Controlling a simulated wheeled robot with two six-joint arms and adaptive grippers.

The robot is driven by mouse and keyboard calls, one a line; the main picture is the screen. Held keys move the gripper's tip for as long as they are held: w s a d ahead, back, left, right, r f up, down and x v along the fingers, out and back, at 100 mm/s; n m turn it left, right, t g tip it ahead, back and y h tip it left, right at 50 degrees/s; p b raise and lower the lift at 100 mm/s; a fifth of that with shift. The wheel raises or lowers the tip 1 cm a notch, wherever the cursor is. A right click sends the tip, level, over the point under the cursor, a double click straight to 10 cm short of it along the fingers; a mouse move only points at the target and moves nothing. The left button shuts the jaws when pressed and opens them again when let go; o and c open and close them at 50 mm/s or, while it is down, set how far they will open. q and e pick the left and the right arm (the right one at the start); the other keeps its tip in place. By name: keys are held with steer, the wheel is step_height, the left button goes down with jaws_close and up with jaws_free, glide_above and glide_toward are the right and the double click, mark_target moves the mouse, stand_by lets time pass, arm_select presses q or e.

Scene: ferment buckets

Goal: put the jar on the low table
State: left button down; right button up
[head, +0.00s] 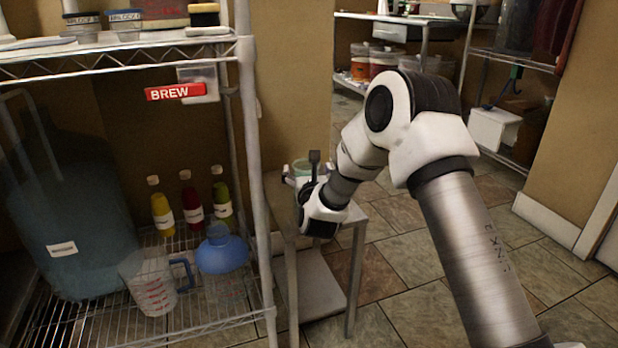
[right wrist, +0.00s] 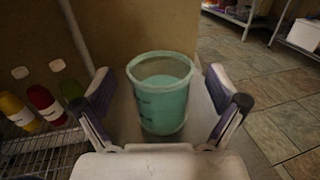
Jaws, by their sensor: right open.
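The jar (right wrist: 162,100) is a teal, see-through, open-topped vessel. In the right wrist view it stands upright on the low table, between the spread fingers of my right gripper (right wrist: 162,88), with a gap on each side. In the head view only the jar's rim (head: 303,163) shows above my right gripper (head: 302,172), which hides the rest. The low table (head: 355,216) is small and grey with thin legs, right of the wire rack. My left gripper is not in view.
The wire rack (head: 215,328) close on the left holds a big blue carboy (head: 70,215), a measuring jug (head: 150,285), a blue-topped container (head: 222,252) and small bottles (head: 162,210). A wall stands behind the table. Tiled floor (head: 400,275) is open to the right.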

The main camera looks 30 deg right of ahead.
steer(key=p+v, duration=0.2)
steer(key=v, duration=0.9)
steer(key=shift+s+a+p, duration=0.2)
steer(key=shift+s+p, duration=0.15)
